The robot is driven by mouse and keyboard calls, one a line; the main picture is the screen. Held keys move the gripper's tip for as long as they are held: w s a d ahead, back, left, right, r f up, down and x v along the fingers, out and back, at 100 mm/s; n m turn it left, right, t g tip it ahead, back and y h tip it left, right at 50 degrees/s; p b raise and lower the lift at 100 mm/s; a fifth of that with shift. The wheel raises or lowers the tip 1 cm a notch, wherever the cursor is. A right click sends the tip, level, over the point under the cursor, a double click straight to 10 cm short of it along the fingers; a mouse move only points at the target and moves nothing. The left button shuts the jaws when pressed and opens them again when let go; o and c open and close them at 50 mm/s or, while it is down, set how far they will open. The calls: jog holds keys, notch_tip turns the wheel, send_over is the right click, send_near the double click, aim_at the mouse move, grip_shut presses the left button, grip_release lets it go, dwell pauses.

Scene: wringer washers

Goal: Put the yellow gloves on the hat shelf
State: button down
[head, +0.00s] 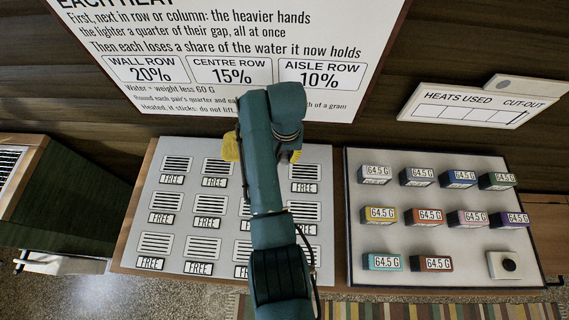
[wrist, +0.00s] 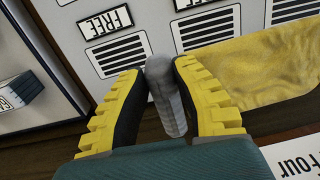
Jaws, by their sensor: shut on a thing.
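My gripper (wrist: 163,72) has yellow ridged fingers with dark pads. It is closed around a short grey rounded piece (wrist: 166,98). A yellow wrinkled cloth, the yellow gloves (wrist: 270,68), spreads right from behind the right finger in the wrist view. It seems joined to the grey piece, but the finger hides the join. In the head view a yellow patch of the gloves (head: 231,147) shows left of my arm, above the slotted panel. The arm hides most of the gripper there. I cannot make out a hat shelf in either view.
The slotted panel (head: 181,220) with FREE labels lies below. To its right, a pale board (head: 400,231) holds several coloured blocks marked 64.5 G. A large sign (head: 228,45) stands behind, and a heats-used sign (head: 470,105) at right. A dark green cabinet (head: 75,200) is at left.

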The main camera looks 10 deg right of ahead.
jog(key=f, duration=0.2)
jog(key=f+b, duration=0.1)
jog(key=f, duration=0.3)
jog(key=shift+w+d+f, duration=0.1)
jog(key=shift+w+f, duration=0.15)
jog(key=shift+w, duration=0.05)
jog(key=shift+w+f+b, duration=0.1)
jog(key=shift+f+b, duration=0.2)
jog(key=shift+b, duration=0.1)
jog(key=shift+r, duration=0.1)
jog(key=c, duration=0.9)
grip_release()
jog(key=shift+c, duration=0.2)
